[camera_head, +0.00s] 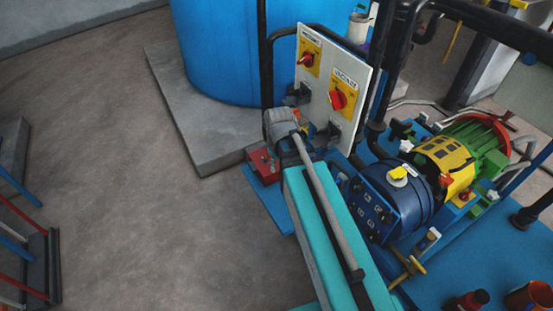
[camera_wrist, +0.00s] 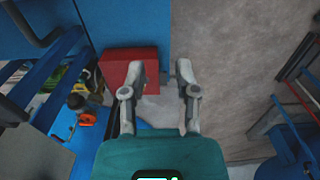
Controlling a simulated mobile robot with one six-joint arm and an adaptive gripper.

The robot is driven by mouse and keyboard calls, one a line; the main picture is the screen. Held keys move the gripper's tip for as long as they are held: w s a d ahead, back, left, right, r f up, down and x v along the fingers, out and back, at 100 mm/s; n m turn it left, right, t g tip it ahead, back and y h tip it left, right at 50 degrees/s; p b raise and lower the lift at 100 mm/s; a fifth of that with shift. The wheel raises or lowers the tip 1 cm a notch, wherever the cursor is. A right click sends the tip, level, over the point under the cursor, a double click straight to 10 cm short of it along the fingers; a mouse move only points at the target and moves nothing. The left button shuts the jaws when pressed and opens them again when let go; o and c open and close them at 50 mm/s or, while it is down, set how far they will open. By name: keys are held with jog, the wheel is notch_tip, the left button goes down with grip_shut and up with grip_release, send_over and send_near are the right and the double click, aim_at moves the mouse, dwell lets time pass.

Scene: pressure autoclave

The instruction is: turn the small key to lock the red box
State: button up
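The red box (camera_head: 259,164) sits low on a blue base beside the panel in the head view, partly hidden behind my arm. In the wrist view the red box (camera_wrist: 118,63) lies ahead and to the left. My gripper (camera_wrist: 161,66) is open and empty, with a clear gap between its fingers. The left finger overlaps the box's right part in the picture; I cannot tell whether they touch. I cannot make out the small key in either view. In the head view my arm hides the fingers.
A white panel (camera_head: 331,86) with two red rotary switches stands behind the box. A blue tank (camera_head: 222,50) on a concrete plinth (camera_head: 190,110) is at the back. A blue motor unit (camera_head: 395,200) and pipes crowd the right. The floor at left is open.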

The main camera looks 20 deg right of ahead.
jog(key=shift+s+r+m, duration=0.2)
jog(key=shift+s+m, duration=0.5)
jog(key=shift+s, duration=0.15)
jog(key=shift+s, duration=0.1)
